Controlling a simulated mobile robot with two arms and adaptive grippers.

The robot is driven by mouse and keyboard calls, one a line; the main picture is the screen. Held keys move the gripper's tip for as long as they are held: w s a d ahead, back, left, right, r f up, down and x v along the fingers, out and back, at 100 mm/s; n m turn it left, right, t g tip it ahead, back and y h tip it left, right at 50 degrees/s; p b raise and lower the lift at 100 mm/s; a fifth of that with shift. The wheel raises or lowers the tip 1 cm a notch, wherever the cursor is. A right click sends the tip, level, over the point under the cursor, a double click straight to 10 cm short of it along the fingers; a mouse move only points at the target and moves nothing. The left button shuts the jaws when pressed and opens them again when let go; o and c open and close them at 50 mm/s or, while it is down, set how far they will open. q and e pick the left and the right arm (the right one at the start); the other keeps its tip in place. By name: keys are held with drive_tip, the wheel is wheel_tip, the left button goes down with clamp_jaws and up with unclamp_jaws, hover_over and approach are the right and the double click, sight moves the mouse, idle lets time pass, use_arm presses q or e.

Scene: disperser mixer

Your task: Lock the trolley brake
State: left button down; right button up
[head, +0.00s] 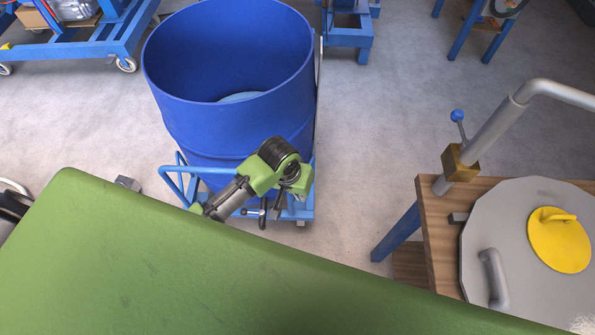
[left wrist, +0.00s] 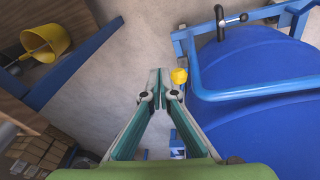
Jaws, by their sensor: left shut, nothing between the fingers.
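The blue trolley (head: 303,207) carries a large blue drum (head: 225,120). In the left wrist view its blue tube handle (left wrist: 262,92) crosses the drum. A small lever with a black grip (left wrist: 236,18) sits on the trolley frame at the upper right. A yellow knob (left wrist: 179,76) shows just right of my left fingertips; I cannot tell whether they touch or whether it is the brake. My left gripper (left wrist: 162,72) is shut and empty beside the trolley. In the head view my left wrist hides part of the trolley. My right gripper is not in view.
A wooden-topped table (head: 437,240) with a grey lid (head: 510,220) stands at the right. A blue wheeled frame (head: 95,45) stands at the back left. Grey floor (head: 370,130) is clear between drum and table. A yellow container (left wrist: 45,38) shows in the left wrist view.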

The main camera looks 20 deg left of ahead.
use_arm(q)
drive_tip(key=w+a+r+n+g+y, duration=0.1)
drive_tip(key=w+a+r+n+y, duration=0.1)
drive_tip(key=w+r, duration=0.6)
drive_tip(key=shift+w+a+n, duration=0.5)
drive_tip(key=shift+w+a, duration=0.15)
drive_tip(key=shift+a, duration=0.25)
drive_tip(key=s+f+p, duration=0.1)
drive_tip(key=f, duration=0.2)
drive_tip(key=f+p, duration=0.1)
drive_tip(key=f, duration=0.3)
drive_tip(key=s+f, duration=0.1)
drive_tip(key=f, duration=0.3)
drive_tip(key=shift+s+d+f+p, duration=0.15)
drive_tip(key=shift+s+d+p, duration=0.15)
drive_tip(key=shift+p, duration=0.1)
